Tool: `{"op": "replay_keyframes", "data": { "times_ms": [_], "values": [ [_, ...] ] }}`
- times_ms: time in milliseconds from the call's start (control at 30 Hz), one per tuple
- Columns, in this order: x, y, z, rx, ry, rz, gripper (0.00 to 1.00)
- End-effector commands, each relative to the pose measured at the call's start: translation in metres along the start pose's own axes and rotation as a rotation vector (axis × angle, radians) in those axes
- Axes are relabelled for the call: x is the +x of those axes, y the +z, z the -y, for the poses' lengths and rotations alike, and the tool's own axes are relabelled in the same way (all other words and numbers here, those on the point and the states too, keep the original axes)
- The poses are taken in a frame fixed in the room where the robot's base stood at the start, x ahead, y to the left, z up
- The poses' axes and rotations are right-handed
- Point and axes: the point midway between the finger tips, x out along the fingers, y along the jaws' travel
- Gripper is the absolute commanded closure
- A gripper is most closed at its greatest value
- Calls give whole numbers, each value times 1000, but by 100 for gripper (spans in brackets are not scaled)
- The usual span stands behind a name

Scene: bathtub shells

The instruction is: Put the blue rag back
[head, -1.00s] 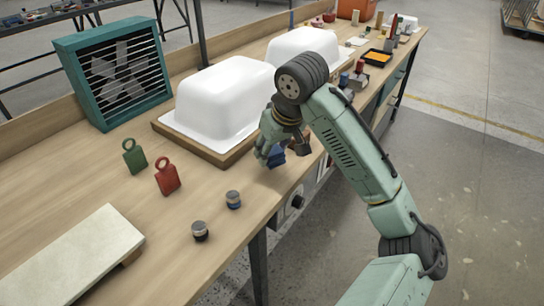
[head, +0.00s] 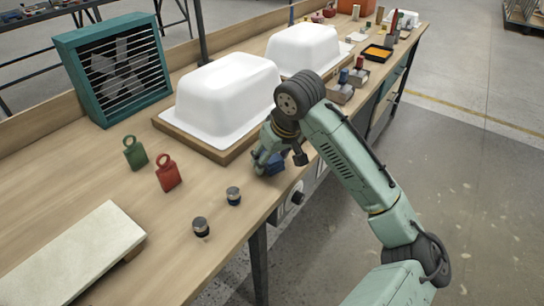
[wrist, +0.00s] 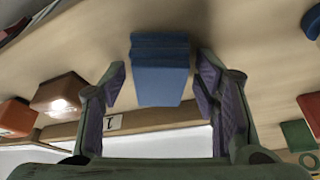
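The blue rag (head: 273,164), a folded block-like bundle, is near the front edge of the wooden bench, in front of the board under the nearer white tub. In the wrist view the rag (wrist: 160,70) lies between my two fingers, with a visible gap on each side. My gripper (head: 264,158) is low over the bench at the rag and partly covers it in the head view. In the wrist view my gripper (wrist: 160,85) is open. I cannot tell exactly how the rag's underside meets the bench.
The nearer white tub (head: 222,95) on its wooden board (head: 190,137) stands close behind my gripper. Left are a red tag (head: 167,174), a green tag (head: 134,153) and two small capped cylinders (head: 233,196). Grey blocks with coloured knobs (head: 340,92) stand farther right. The bench's front edge is close.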

Motion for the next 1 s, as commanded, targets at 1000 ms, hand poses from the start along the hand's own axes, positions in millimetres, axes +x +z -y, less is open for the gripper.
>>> {"op": "replay_keyframes", "data": {
  "times_ms": [1000],
  "values": [
    [-114, -1, 0, 0, 2, -1, 41]
  ]
}}
